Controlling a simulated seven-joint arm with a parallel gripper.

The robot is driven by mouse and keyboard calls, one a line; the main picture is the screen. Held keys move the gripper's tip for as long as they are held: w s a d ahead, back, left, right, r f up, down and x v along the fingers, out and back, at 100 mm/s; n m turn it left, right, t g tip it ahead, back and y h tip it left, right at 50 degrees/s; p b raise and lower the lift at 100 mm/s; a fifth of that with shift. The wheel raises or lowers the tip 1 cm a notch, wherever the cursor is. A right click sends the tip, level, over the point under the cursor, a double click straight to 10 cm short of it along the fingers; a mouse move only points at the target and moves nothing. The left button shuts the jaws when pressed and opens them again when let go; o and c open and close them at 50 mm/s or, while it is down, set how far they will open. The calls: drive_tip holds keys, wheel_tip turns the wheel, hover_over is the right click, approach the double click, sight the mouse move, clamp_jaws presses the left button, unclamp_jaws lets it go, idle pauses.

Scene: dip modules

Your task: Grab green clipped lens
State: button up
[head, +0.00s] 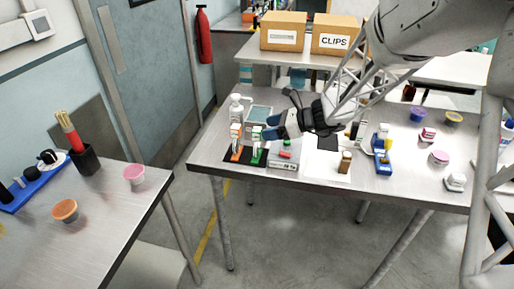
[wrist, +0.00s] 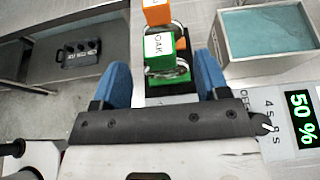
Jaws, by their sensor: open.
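The green clipped piece (head: 256,153) stands on a black mat near the left end of the metal table. In the wrist view it is a green block (wrist: 163,67) with a white label reading "OAK" and a metal loop at its right. My gripper (head: 273,128) has blue fingers and is above and slightly right of it in the head view. In the wrist view my gripper (wrist: 163,80) is open, with one finger on each side of the green block's line. I cannot tell how far above it the fingers are. Nothing is held.
An orange clipped piece (head: 236,152) stands just left of the green one. A teal-filled tray (wrist: 268,35) lies to the right in the wrist view. A device with a green "50 %" display (wrist: 303,117) is close by. A white bottle (head: 236,107) stands behind the mat.

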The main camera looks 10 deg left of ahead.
sight(257, 129)
drive_tip(key=shift+x, duration=2.5)
drive_tip(key=c, duration=1.2)
